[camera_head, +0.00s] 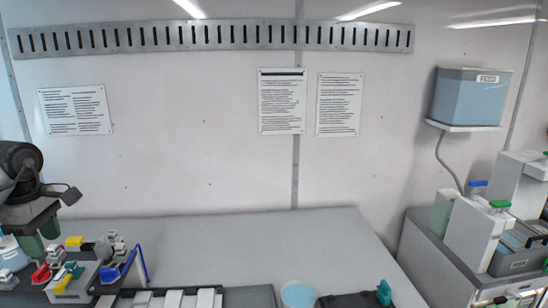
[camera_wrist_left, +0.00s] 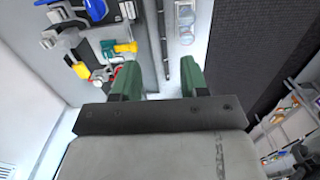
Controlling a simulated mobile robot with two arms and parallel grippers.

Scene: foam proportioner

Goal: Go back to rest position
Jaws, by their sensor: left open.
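My left gripper (camera_head: 41,240) is at the left edge of the head view, with its dark wrist above and its green fingers pointing down. It is behind and left of a grey block with coloured valves (camera_head: 75,278). In the left wrist view the two green fingers (camera_wrist_left: 161,80) stand wide apart with nothing between them. The valve block (camera_wrist_left: 118,50) shows beyond the left finger there, and I cannot tell the exact gap. My right gripper does not show in either view.
The grey worktop (camera_head: 230,250) is clear through its middle and back. A light-blue round container (camera_head: 297,294) stands at the front edge. White bottles with blue and green caps (camera_head: 476,232) stand at the right. A FEED tank (camera_head: 470,98) sits on a wall shelf.

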